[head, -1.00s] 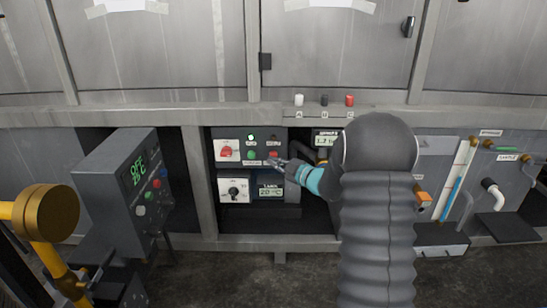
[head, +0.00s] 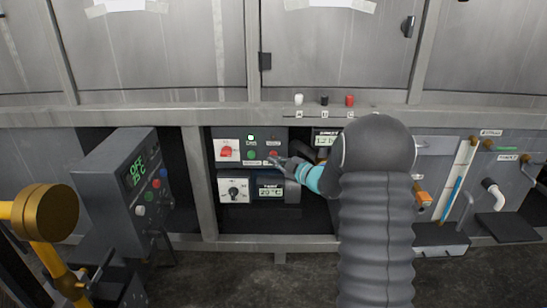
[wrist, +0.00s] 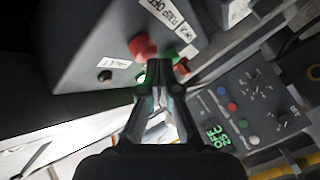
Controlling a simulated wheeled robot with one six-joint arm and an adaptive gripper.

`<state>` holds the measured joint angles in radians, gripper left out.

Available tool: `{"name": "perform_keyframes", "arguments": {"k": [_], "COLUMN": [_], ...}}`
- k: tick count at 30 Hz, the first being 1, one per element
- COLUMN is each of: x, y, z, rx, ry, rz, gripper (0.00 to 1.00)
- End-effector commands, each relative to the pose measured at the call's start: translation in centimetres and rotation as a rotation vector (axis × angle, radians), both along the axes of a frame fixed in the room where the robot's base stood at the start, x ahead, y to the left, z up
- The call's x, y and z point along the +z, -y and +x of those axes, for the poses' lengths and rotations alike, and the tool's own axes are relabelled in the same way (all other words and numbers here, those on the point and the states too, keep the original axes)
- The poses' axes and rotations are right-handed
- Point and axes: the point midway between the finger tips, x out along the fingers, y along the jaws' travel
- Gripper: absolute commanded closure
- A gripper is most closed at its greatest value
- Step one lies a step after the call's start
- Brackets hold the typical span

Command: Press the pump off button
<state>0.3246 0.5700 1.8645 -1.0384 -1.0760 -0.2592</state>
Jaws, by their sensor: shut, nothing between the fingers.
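The pump off button is a red button on the grey control panel, right of a green button (head: 252,155) in the head view. In the wrist view the red button (wrist: 142,47) stands beside its "PUMP OFF" label. My gripper (head: 271,161) is shut and empty, its tip just below and in front of the red button (head: 273,154) in the head view. In the wrist view my gripper (wrist: 163,78) points at the panel, with the fingertips below and right of the red button. Contact cannot be told. A lit green lamp (head: 251,138) is above the green button.
A red rotary switch (head: 226,151) is left of the buttons. A display unit with a black knob (head: 234,190) is below. A separate control box (head: 128,185) stands at the left. The metal frame rail (head: 240,115) runs above the panel.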

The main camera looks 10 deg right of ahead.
Motion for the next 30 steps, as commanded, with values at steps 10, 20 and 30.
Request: {"name": "perform_keyframes", "arguments": {"k": [10, 20, 30], "x": [-0.01, -0.03, -0.03], "y": [0.09, 0.18, 0.26], "z": [0.33, 0.66, 0.94], "rx": [0.000, 0.000, -0.001], "ry": [0.000, -0.001, -0.001], "rz": [0.000, 0.001, 0.000], "gripper": [1.00, 1.00, 1.00]}}
